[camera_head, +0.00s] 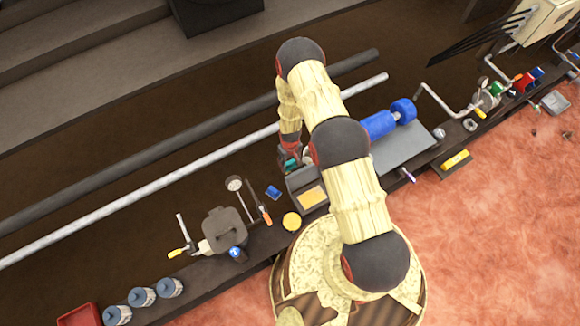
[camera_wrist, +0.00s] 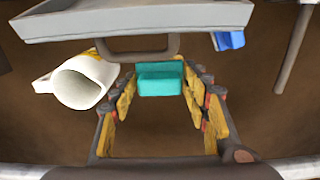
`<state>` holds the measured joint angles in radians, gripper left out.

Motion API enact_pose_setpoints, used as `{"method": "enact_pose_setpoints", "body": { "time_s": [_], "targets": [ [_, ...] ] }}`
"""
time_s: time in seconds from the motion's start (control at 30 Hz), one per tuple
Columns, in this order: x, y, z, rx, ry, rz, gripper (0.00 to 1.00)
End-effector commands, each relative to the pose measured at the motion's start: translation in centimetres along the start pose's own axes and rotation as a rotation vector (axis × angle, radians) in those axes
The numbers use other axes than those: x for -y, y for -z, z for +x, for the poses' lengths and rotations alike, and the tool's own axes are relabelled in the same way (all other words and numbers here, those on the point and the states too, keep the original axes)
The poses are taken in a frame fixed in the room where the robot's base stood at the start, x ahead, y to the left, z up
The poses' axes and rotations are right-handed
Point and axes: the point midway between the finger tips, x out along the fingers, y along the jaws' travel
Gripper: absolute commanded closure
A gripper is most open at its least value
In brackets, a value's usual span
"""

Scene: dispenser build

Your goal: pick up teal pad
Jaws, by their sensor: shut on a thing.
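The teal pad (camera_wrist: 160,80) is a small teal block between the fingertips of my gripper (camera_wrist: 161,92) in the wrist view. The yellow-lined fingers are closed in on it from both sides. In the head view, a bit of the teal pad (camera_head: 291,164) shows beside my gripper (camera_head: 288,158), at the far left corner of the grey tray. The arm's links hide part of that area. In the wrist view the pad is just in front of a grey handle; I cannot tell whether they touch.
The grey tray (camera_head: 405,150) carries a blue cylinder (camera_head: 380,124). In the wrist view, a grey tray edge (camera_wrist: 140,20) and a white tube (camera_wrist: 80,82) are close to the fingers. A gauge (camera_head: 234,184) and a small blue block (camera_head: 273,192) are left of the tray. Long pipes run behind.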

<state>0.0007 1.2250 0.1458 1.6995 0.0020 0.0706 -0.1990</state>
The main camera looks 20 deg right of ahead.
Motion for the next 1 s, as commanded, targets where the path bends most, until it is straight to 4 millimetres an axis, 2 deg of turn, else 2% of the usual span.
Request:
{"method": "enact_pose_setpoints", "body": {
  "time_s": [0.03,0.2,0.5,0.7,1.0],
  "targets": [
    [0.0,0.1,-1.5,-0.002,0.000,0.000,0.83],
    [0.0,0.1,-4.7,-0.002,0.000,0.000,0.83],
    [0.0,0.0,-8.8,-0.001,0.000,0.000,0.83],
    [0.0,0.0,-10.0,0.000,0.000,0.000,0.83],
    [0.0,0.0,-10.2,0.001,0.000,0.000,0.83]
  ]
}}
